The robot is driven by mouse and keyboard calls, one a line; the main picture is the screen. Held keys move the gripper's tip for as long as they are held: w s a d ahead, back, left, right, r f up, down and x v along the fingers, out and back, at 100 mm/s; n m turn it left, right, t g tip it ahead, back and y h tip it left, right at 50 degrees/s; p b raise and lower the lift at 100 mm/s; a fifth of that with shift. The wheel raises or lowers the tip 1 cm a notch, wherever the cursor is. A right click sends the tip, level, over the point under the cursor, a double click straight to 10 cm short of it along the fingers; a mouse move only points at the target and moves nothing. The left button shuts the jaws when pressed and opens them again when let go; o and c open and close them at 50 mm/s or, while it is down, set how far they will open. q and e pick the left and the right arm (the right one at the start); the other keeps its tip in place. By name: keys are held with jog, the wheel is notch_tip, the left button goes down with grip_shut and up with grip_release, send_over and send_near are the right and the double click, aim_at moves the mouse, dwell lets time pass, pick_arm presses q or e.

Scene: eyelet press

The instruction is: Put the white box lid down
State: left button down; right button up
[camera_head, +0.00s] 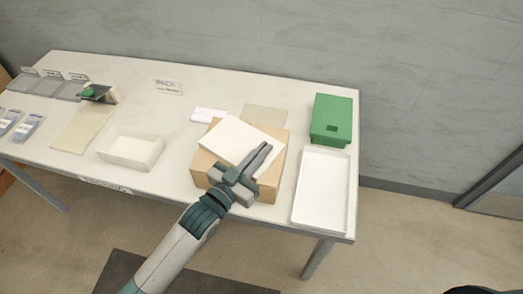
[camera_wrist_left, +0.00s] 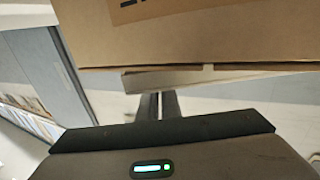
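The white box lid (camera_head: 231,138) is a flat pale slab over the top of a cardboard box (camera_head: 268,184) in the head view, turned at an angle to it. My left gripper (camera_head: 263,152) reaches in from the front, its fingers close together at the lid's right front edge. In the left wrist view the fingertips (camera_wrist_left: 160,100) nearly meet at a thin pale edge (camera_wrist_left: 230,76) beside the large cardboard box side (camera_wrist_left: 200,35). The gripper looks shut on the lid's edge. Whether the lid touches the cardboard cannot be told. My right gripper is out of view.
A shallow white tray (camera_head: 298,205) lies right of the cardboard box, with a green box (camera_head: 332,112) behind it. An open white box (camera_head: 152,160) stands to the left. A pale flat sheet (camera_head: 275,112) and a small pinkish-white piece (camera_head: 208,115) lie behind.

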pick_arm(q)
jog(key=shift+f, duration=0.2)
jog(key=c, duration=2)
grip_release()
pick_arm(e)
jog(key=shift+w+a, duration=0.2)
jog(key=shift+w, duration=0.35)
pick_arm(q)
jog(key=shift+r, duration=0.1)
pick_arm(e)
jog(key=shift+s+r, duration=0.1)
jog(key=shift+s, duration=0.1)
